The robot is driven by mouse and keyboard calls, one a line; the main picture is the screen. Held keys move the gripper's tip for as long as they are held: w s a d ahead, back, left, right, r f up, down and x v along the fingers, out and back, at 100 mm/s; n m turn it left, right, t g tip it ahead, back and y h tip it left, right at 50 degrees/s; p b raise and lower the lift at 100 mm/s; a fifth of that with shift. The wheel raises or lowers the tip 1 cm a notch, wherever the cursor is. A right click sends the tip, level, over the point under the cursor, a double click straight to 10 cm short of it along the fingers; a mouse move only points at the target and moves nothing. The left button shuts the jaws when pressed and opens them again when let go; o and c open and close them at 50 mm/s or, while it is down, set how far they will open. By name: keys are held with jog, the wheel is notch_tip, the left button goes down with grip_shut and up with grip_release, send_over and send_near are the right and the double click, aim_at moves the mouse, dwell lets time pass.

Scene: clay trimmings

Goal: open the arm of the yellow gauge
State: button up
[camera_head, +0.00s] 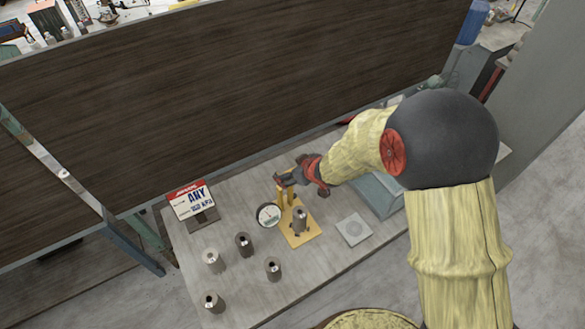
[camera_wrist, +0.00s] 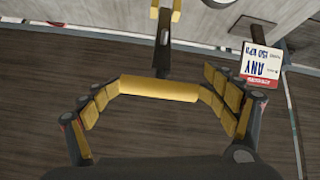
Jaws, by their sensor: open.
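The yellow gauge stands on the table in the head view, with a flat yellow base (camera_head: 299,238), a yellow upright (camera_head: 284,196) and a round white dial (camera_head: 268,215) at its left. A grey metal cylinder (camera_head: 300,219) stands on the base. My gripper (camera_head: 287,181) is open at the upright's top; I cannot tell whether they touch. In the wrist view my gripper (camera_wrist: 162,84) has its fingers spread left and right. A yellow bar with a dark stem lies between them; I cannot tell whether it belongs to the gauge. The arm's hinge is not clear.
Several grey cylinders, one of them dark (camera_head: 243,244), stand at the table's left. A sign (camera_head: 190,200) stands at the back left and shows in the wrist view (camera_wrist: 261,62). A square pale plate (camera_head: 353,229) lies right of the gauge. A dark wall panel (camera_head: 200,90) rises behind.

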jog(key=v, duration=1.2)
dwell(0.5)
jog(key=s+d+f+m+g+h+b, duration=0.1)
jog(key=s+d+m+h+b, duration=0.2)
jog(key=d, duration=0.5)
jog(key=s+d+f+m+g+h+b, duration=0.1)
jog(key=s+d+f+g+h+b, duration=0.15)
jog(key=s+d, duration=0.45)
jog(key=s+d+f+m+t+b, duration=0.1)
jog(key=s+f+m+b, duration=0.1)
jog(key=s+b, duration=0.5)
jog(key=s+d+f+m+t+b, duration=0.1)
jog(key=s+b, duration=0.6)
jog(key=b, duration=0.8)
notch_tip(320, 180, down, 2)
jog(key=shift+d+f+m+y, duration=0.15)
jog(key=shift+d+m+y, duration=0.25)
jog(key=shift+m, duration=0.6)
